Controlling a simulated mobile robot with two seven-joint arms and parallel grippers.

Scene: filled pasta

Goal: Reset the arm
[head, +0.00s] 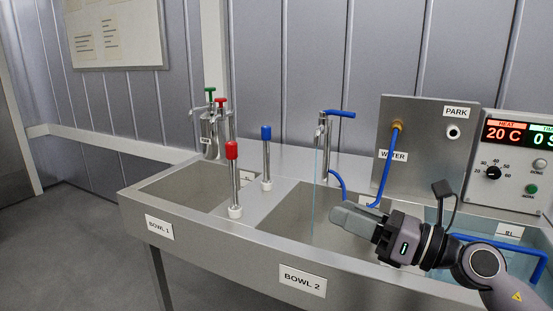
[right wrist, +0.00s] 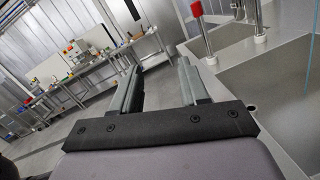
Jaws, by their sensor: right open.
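My right gripper (head: 350,216) comes in from the lower right in the head view. It hangs over the front part of the Bowl 2 basin (head: 285,205) and points left. In the right wrist view its two fingers (right wrist: 158,88) stand apart with nothing between them, and grey floor shows beyond. My right arm crosses in front of the right-hand basin (head: 480,222) and hides part of it. My left gripper is in neither view.
A tap (head: 322,145) with a blue lever runs a thin stream into Bowl 2. Red-topped (head: 233,180) and blue-topped (head: 266,160) posts stand between the bowls. A PARK panel (head: 425,150) and heat display (head: 510,132) stand behind. A bench (right wrist: 85,75) is far off.

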